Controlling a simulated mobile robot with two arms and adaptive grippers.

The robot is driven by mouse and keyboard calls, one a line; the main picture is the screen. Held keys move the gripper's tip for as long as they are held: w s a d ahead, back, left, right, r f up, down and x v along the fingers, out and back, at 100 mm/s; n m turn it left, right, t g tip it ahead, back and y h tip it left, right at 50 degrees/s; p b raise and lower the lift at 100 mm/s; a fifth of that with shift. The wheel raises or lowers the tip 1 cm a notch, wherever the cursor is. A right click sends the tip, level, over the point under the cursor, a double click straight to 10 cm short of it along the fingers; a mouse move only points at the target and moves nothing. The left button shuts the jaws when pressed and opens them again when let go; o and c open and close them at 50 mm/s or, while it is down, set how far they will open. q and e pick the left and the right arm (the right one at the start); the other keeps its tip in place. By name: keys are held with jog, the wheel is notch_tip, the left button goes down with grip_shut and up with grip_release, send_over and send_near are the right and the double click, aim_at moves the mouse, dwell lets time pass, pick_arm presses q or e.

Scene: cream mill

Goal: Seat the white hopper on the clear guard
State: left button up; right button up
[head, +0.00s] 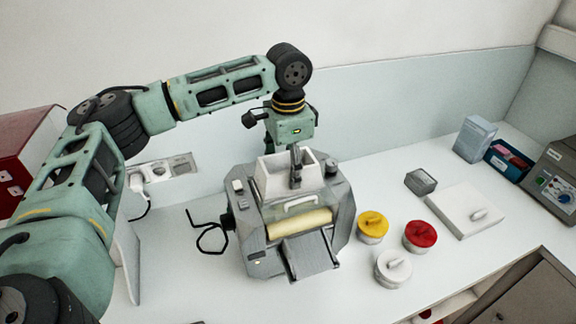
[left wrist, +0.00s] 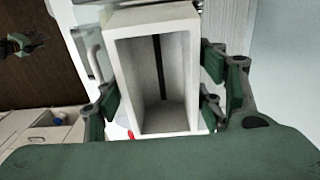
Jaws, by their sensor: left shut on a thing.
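The white hopper (head: 268,182) is an open-topped box at the top of the grey mill (head: 262,245). My left gripper (head: 296,168) is shut on the hopper, one finger showing at its right part in the head view. In the left wrist view the hopper (left wrist: 118,75) is seen from above, with finger parts on both sides. The clear guard (head: 301,203) seems to be the pale piece with a handle above the cream roller. I cannot tell whether the hopper touches it. A small green and black part at the upper left of the wrist view may be my right gripper.
Yellow (head: 372,224), red (head: 420,234) and white (head: 393,266) lidded pots stand right of the mill. Beyond are a small grey box (head: 420,182), a white slab with a knob (head: 466,210) and a grey device (head: 555,180). A black crank-shaped rod (head: 210,238) lies left of the mill.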

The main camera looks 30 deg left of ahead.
pick_arm(q)
jog(key=shift+f, duration=0.15)
jog(key=o, duration=1.3)
jog(key=shift+o, duration=0.2)
notch_tip(320, 180, up, 12)
jog(key=shift+s+d+f, duration=0.1)
